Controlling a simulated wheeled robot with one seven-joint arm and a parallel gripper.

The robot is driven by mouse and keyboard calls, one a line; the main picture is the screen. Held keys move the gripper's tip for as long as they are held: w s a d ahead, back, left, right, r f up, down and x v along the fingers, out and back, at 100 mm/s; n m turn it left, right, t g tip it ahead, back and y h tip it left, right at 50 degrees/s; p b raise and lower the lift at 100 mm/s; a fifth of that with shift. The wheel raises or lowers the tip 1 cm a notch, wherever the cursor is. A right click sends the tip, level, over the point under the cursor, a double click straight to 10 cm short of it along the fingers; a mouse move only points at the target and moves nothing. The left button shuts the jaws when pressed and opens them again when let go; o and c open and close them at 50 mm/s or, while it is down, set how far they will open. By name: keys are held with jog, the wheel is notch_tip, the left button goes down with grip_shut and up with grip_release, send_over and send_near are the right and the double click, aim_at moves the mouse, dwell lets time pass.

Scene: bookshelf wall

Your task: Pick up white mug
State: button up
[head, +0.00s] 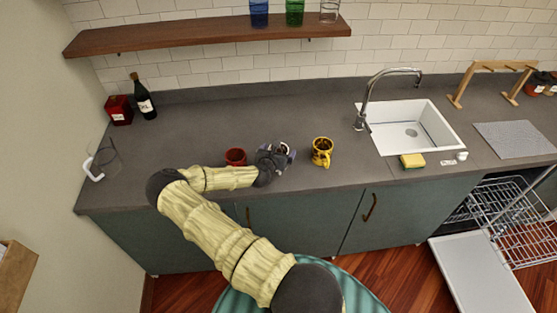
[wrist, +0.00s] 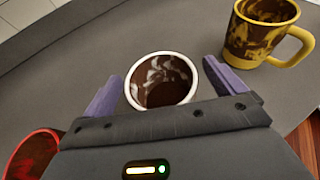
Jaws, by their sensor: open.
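The white mug (wrist: 189,61) shows in the wrist view as a round white rim with a dark brown, white-streaked inside. It stands on the counter between the two purple fingers of my gripper (wrist: 160,88). The fingers are apart, one on each side of the rim, and I cannot tell whether they touch it. The gripper body hides the mug's near side. In the head view my gripper (head: 276,158) is over the counter and covers most of the mug (head: 284,147). The mug's handle is not visible.
A yellow-and-brown mug (head: 321,152) stands close on the right, its handle facing right in the wrist view (wrist: 262,32). A red mug (head: 235,157) stands close on the left. The sink (head: 418,126) and a sponge (head: 412,161) are further right. The counter behind is clear.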

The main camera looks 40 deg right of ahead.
jog(key=shift+c, duration=0.4)
jog(key=c, duration=1.6)
jog(key=shift+r, duration=0.15)
notch_tip(320, 180, up, 10)
jog(key=b, duration=0.3)
jog(key=shift+w, duration=0.1)
